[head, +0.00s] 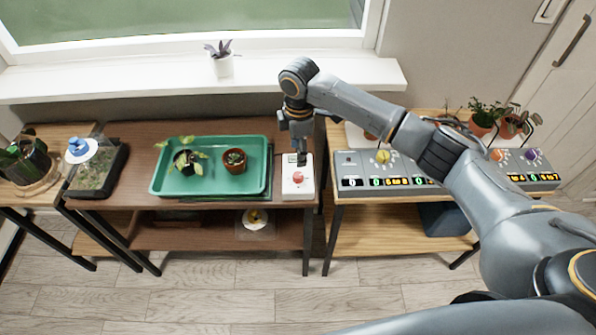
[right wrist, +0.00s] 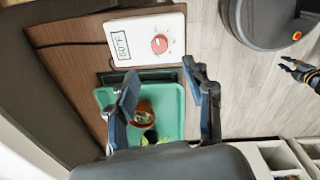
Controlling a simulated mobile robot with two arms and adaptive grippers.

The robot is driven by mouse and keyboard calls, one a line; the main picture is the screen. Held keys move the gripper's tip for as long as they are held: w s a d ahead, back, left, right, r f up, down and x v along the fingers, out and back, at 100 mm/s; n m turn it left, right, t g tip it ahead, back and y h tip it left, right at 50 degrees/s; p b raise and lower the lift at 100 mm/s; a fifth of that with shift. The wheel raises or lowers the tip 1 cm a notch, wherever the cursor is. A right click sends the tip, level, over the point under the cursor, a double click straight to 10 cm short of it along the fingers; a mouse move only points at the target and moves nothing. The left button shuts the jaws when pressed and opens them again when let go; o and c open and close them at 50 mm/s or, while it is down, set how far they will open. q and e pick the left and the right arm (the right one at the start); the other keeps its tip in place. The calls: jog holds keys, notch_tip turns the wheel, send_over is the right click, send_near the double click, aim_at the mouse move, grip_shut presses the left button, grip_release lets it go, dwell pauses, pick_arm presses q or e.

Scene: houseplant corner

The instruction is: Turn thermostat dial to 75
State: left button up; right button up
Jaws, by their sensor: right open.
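The thermostat is a white box (head: 297,188) at the right end of the dark brown table. It has a red dial (head: 298,178) and a small display. In the right wrist view the dial (right wrist: 159,44) is fully visible, and the display (right wrist: 121,45) seems to read 60°F. My right gripper (head: 298,157) is over the box, just behind the dial in the head view. In the right wrist view its fingers (right wrist: 165,88) are apart with nothing between them. My left gripper (right wrist: 286,66) shows small at the right of the wrist view, its fingers seemingly spread.
A green tray (head: 160,178) with two potted plants is left of the thermostat. A grey panel (head: 350,163) with knobs and displays is to its right on a lighter table. A windowsill (head: 150,84) with a white pot (head: 223,67) runs behind.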

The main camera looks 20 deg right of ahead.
aim_at(298, 175)
jog(key=f, duration=1)
jog(key=shift+w+f+p, duration=0.25)
jog(key=shift+f+p, duration=0.05)
grip_shut()
jog(key=shift+r, duration=0.1)
